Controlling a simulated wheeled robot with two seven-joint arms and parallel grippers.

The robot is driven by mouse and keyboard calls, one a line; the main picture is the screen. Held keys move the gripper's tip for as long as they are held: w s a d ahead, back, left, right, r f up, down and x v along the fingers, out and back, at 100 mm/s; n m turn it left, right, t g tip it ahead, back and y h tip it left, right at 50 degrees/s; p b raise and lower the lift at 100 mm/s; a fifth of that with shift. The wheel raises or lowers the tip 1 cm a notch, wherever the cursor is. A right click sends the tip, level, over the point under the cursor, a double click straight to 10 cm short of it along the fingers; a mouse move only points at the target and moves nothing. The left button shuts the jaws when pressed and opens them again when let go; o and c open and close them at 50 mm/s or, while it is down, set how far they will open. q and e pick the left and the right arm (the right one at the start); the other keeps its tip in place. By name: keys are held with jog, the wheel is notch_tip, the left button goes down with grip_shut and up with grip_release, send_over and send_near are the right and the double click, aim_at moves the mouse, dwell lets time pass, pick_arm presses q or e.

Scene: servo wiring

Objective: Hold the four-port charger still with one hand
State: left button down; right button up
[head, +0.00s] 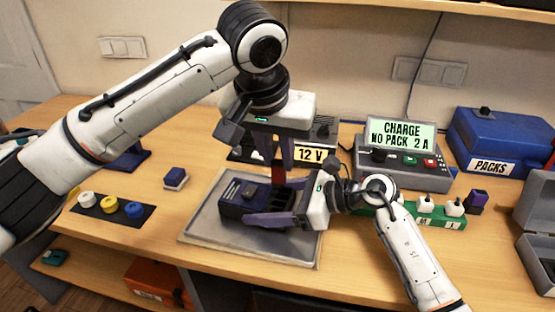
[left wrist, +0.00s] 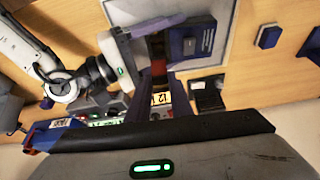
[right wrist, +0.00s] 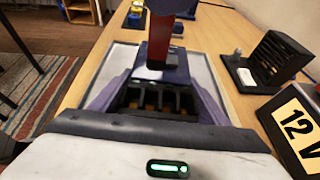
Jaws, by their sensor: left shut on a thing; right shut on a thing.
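The four-port charger (head: 236,209) is a dark blue box with a row of open slots, lying on a grey tray (head: 205,236). My right gripper (head: 268,204) is shut on the charger from the right, one finger along each side. In the right wrist view the charger's slots (right wrist: 155,100) face me between the two fingers. My left gripper (head: 277,168) points down over the charger, shut on a red block (head: 278,176). The red block also shows in the right wrist view (right wrist: 177,55), upright above the slots. Whether its lower end touches the charger is unclear.
A 12 V unit (head: 310,154) and a lit charge display (head: 402,132) stand behind. A green rack (head: 437,220) and blue PACKS box (head: 495,145) are at right. Coloured round pieces (head: 110,205) on a dark strip and a small blue block (head: 176,178) lie at left.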

jog(key=o, duration=1.3)
jog(key=shift+o, duration=0.2)
